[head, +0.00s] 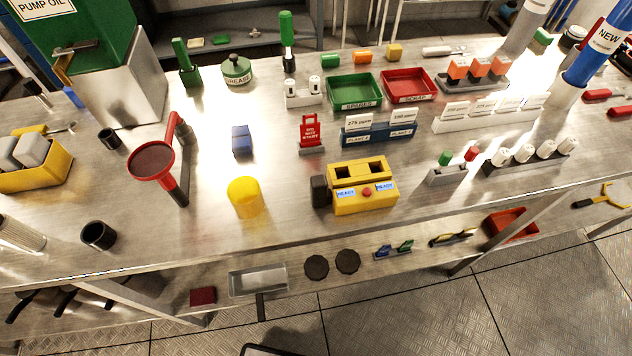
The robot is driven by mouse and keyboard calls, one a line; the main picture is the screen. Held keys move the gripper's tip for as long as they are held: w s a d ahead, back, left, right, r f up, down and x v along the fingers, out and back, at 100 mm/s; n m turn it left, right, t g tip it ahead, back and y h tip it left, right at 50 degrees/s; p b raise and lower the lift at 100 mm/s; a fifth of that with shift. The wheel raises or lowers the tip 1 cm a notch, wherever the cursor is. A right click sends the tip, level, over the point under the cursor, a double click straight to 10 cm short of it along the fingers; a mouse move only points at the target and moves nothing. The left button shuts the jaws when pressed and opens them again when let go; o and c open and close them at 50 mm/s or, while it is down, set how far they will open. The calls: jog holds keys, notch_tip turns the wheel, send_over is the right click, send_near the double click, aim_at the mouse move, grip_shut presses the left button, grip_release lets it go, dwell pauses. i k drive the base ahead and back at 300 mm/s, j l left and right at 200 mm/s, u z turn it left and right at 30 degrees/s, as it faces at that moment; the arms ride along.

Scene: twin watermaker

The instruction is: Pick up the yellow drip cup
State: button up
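A plain yellow cylinder (246,198), which looks like the yellow drip cup, stands on the steel bench near its front edge, left of the middle in the head view. Nothing touches it. Its inside cannot be made out. My gripper is not in view.
A yellow device (363,190) with a black knob stands to its right. A blue block (242,140) is behind it, and a red funnel (152,161) is to its left. A black cup (98,236) stands farther left. Bare steel (215,190) surrounds the yellow cylinder. A lower shelf holds a metal tray (257,280).

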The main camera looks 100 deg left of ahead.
aim_at(244, 192)
jog(key=k+l+u, duration=0.15)
jog(key=u, duration=0.25)
jog(key=k+l+u, duration=0.2)
jog(key=u, duration=0.15)
jog(key=l+u, duration=0.1)
jog(key=u, duration=2.9)
